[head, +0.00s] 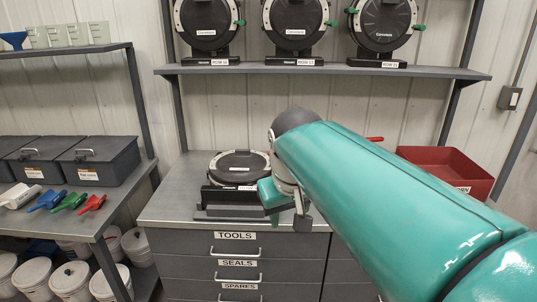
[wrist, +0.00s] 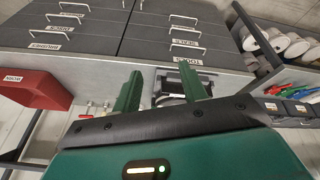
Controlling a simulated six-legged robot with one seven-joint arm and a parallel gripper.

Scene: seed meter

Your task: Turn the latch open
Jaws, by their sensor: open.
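The seed meter (head: 239,166), a round black disc with a pale rim on a dark stand, sits on the grey bench top. My gripper (head: 284,205) is at the meter's right side, in front of it. In the wrist view the two green fingers of my gripper (wrist: 160,86) are spread apart with nothing held between them. Part of the meter (wrist: 170,84) shows between and beyond the fingers, near the right one. I cannot make out this meter's latch; my gripper and arm cover its right side. Whether the fingers touch the meter is unclear.
The cabinet (head: 238,262) has labelled drawers. A red bin (head: 447,168) stands at the bench's right, partly behind my arm. Several meters with green handles sit on the shelf (head: 330,72) above. Dark boxes (head: 98,160) and coloured scoops are at left, with white buckets below.

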